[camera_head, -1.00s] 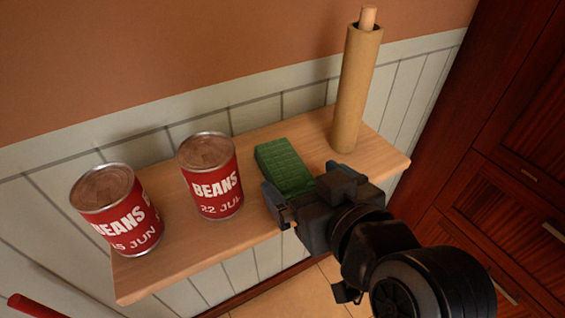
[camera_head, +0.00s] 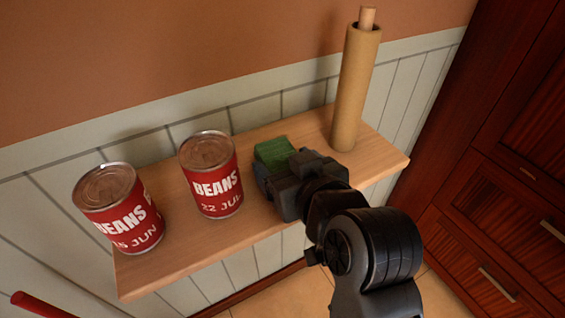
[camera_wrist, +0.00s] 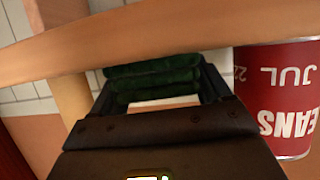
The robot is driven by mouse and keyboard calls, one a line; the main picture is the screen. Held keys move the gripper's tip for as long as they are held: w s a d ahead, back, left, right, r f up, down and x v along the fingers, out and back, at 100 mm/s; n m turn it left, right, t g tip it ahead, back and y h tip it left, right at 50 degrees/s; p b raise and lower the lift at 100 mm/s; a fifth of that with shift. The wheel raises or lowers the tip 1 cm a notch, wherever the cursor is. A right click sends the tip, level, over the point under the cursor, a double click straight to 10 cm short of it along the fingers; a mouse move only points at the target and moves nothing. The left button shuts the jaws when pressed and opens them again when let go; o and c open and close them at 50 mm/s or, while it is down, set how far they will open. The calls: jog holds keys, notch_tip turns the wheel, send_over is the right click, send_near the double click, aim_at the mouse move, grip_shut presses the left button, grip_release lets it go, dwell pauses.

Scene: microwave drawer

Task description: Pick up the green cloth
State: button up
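The green cloth (camera_head: 272,150) is a folded block on the wooden shelf, between a bean can and the upright brown roll. My gripper (camera_head: 278,166) is over its near part and hides that part in the head view. In the wrist view the cloth (camera_wrist: 152,78) shows as dark green folded layers between the two spread fingers of my gripper (camera_wrist: 156,92). The fingers stand apart, one at each side of the cloth. Whether they touch it is hard to tell.
Two red bean cans, the nearer (camera_head: 211,175) and the farther (camera_head: 118,208), stand left of my gripper on the shelf (camera_head: 195,243). The brown roll (camera_head: 356,90) stands at its right end. The tiled wall (camera_head: 240,115) is behind; dark cabinets (camera_head: 500,190) are at right.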

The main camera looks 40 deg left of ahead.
aim_at(286, 165)
jog(key=c, duration=0.4)
jog(key=shift+r, duration=0.1)
jog(key=shift+c, duration=0.2)
notch_tip(286, 165, up, 10)
jog(key=shift+f, duration=0.1)
